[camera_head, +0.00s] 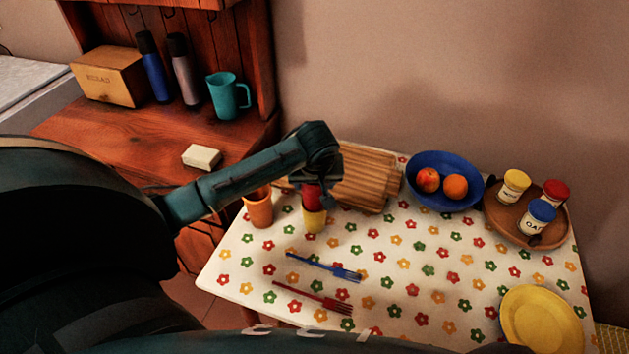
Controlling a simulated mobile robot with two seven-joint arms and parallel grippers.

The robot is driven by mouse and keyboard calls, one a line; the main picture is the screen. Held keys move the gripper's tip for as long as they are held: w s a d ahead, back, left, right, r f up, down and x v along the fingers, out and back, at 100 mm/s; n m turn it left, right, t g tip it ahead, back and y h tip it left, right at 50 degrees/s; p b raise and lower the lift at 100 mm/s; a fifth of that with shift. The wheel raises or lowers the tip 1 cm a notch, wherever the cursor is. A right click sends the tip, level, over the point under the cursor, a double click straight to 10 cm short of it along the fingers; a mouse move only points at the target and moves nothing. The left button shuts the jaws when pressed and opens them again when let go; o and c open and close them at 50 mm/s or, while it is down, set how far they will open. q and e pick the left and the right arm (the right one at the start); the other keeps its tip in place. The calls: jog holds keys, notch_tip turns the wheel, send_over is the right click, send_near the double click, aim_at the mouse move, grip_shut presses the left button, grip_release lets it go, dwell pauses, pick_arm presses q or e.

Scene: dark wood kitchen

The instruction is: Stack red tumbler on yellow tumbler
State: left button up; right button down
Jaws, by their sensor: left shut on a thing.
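My left gripper (316,180) is shut on the red tumbler (313,197) near the left back part of the flowered table. The yellow tumbler (314,221) stands upright on the tablecloth, directly under the red one. The red tumbler's lower part meets or sits within the yellow tumbler's rim; I cannot tell how deep it is. The gripper and wrist hide the red tumbler's top. An orange tumbler (259,211) stands just to the left, partly behind my arm. My right gripper is not in view.
A wooden board (366,180) lies behind the tumblers. A blue bowl (444,198) with fruit and a wooden tray (499,219) with jars stand at the back right. A blue fork (325,267), a red fork (313,297) and a yellow plate (541,318) lie in front.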

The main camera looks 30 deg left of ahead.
pick_arm(q)
jog(key=shift+f, duration=0.15)
jog(key=shift+f, duration=0.5)
jog(key=o, duration=1)
jog(key=shift+c, duration=0.2)
